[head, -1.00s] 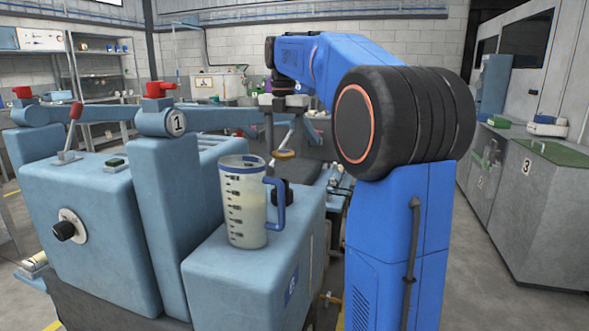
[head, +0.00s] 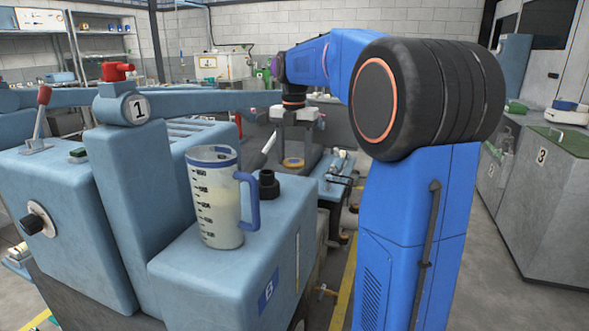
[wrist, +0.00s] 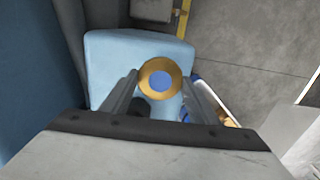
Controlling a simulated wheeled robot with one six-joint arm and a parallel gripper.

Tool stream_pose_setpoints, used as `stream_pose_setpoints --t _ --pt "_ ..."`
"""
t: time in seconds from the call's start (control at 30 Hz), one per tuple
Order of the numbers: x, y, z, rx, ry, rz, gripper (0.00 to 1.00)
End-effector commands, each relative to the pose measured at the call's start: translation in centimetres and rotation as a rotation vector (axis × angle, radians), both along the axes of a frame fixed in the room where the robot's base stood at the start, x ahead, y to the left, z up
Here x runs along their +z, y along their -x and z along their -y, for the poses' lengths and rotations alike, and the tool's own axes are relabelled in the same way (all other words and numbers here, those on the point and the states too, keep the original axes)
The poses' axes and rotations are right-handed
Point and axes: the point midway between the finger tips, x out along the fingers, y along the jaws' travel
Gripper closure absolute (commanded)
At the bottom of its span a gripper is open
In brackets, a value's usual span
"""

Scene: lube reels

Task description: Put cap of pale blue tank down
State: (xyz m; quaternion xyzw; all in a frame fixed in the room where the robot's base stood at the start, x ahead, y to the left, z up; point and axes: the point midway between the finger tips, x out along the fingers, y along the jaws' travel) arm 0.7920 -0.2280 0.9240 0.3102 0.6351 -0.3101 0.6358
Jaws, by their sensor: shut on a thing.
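My gripper (head: 293,155) is shut on the cap (head: 293,163), a brass-coloured disc. In the wrist view the cap (wrist: 159,79) shows a blue centre between the two fingers (wrist: 158,86). The pale blue tank (head: 210,275), marked 6, stands in front. Its black filler neck (head: 268,184) is uncovered. The cap is held clear of the neck, beyond it and to its right in the head view. In the wrist view the tank's top (wrist: 110,60) lies below the cap, and the dark neck (wrist: 140,108) is partly hidden by the gripper.
A clear measuring jug (head: 218,205) with a blue rim and handle, holding pale liquid, stands on the tank top beside the neck. A pale blue reel arm marked 1 (head: 135,108) rises on the left. Grey cabinets (head: 560,190) stand at the right. Open floor (wrist: 262,55) shows beyond the tank.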

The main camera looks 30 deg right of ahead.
Motion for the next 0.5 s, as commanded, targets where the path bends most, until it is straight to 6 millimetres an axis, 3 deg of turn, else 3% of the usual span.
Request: stream_pose_setpoints --t 0.3,0.5 --pt "-3.7 0.0 0.0 0.000 0.000 -0.001 0.70" --pt "-3.9 0.0 0.0 0.000 0.000 0.000 0.70"
